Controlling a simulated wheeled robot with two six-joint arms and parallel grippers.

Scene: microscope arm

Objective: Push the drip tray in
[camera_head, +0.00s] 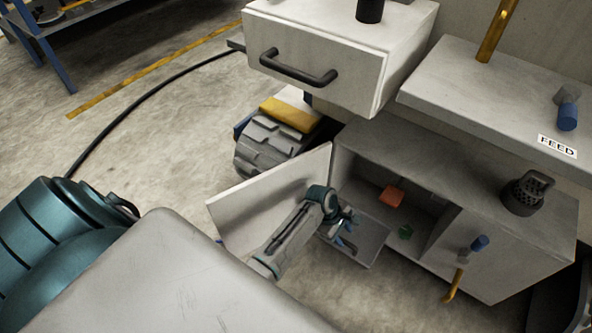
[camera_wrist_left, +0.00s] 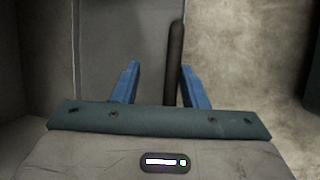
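The grey drip tray (camera_head: 369,243) sticks out of the low open cabinet at its left opening. My left gripper (camera_head: 346,240) is at the tray's outer end, its blue fingers pointing down. In the left wrist view the fingers (camera_wrist_left: 156,88) are apart. I cannot tell whether the fingers touch the tray. My right gripper is not in view.
The open cabinet door (camera_head: 262,205) stands left of my left arm. A red block (camera_head: 391,197) and a green item (camera_head: 405,232) are inside the cabinet. A drawer with a dark handle (camera_head: 298,72) is above. A yellow handle (camera_head: 454,286) is at the cabinet's right front.

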